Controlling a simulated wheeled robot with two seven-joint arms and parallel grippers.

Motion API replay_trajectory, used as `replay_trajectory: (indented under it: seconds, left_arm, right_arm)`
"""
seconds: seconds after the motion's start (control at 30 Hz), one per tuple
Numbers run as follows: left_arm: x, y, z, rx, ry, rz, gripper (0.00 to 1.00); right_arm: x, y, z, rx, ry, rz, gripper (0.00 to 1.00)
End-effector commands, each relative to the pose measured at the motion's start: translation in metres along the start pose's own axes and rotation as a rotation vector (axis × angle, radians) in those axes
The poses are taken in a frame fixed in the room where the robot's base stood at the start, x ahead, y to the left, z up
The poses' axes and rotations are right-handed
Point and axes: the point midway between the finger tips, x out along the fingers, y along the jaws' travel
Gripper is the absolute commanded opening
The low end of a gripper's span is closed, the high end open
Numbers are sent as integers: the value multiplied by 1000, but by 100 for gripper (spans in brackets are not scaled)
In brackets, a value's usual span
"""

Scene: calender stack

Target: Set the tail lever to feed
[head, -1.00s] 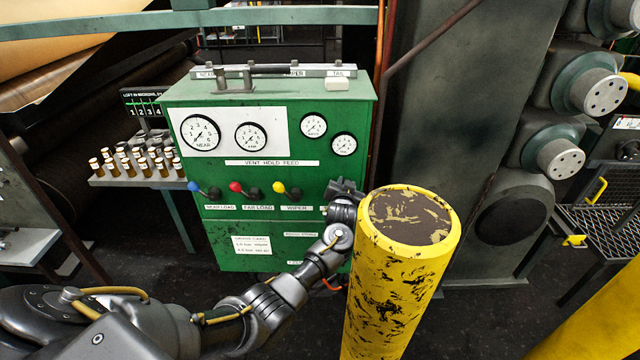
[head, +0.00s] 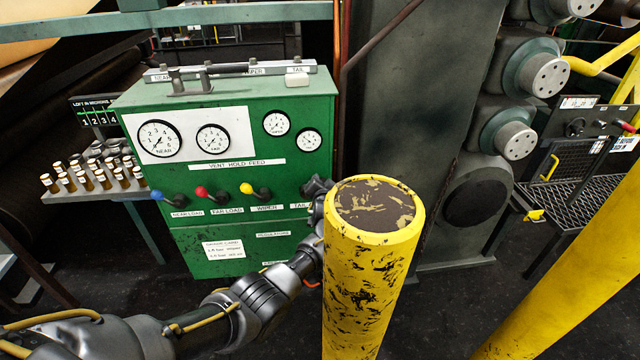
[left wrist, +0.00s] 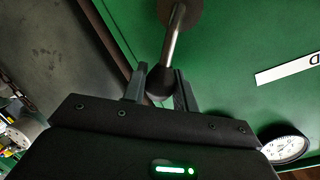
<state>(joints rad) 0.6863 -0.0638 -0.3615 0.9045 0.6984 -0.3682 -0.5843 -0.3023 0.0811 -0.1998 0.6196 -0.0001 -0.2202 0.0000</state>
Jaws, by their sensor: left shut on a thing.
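The green control cabinet (head: 222,180) carries a row of levers under a "VENT HOLD FEED" strip (head: 237,165). The tail lever is at the right end, above its partly covered "TAIL" label (head: 299,206). My left gripper (head: 318,188) hides that lever in the head view. In the left wrist view, the gripper (left wrist: 160,88) is shut on the lever's dark knob (left wrist: 159,82). The lever's metal shaft (left wrist: 174,40) runs from the knob to a round base on the panel. I cannot tell which marked position it stands at. My right gripper is not in view.
A yellow post (head: 372,270) stands close to the right of my left forearm and hides part of the cabinet. Blue (head: 156,195), red (head: 201,191) and yellow (head: 246,188) lever knobs sit left of the tail lever. A shelf of small bottles (head: 95,172) is further left.

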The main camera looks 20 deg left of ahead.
Motion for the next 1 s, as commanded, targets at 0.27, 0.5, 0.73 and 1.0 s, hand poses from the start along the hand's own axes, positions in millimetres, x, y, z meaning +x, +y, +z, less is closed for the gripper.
replay_trajectory:
  seconds: [0.27,0.5,0.73,1.0]
  left_arm:
    - [0,3,5,4,-9,6,39]
    - [0,2,2,2,-5,4,48]
    - [0,1,2,-2,-2,3,48]
    - [-2,-15,6,-165,28,24,48]
  right_arm:
    - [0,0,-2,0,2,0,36]
    - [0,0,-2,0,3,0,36]
    - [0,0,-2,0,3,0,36]
    - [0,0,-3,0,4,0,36]
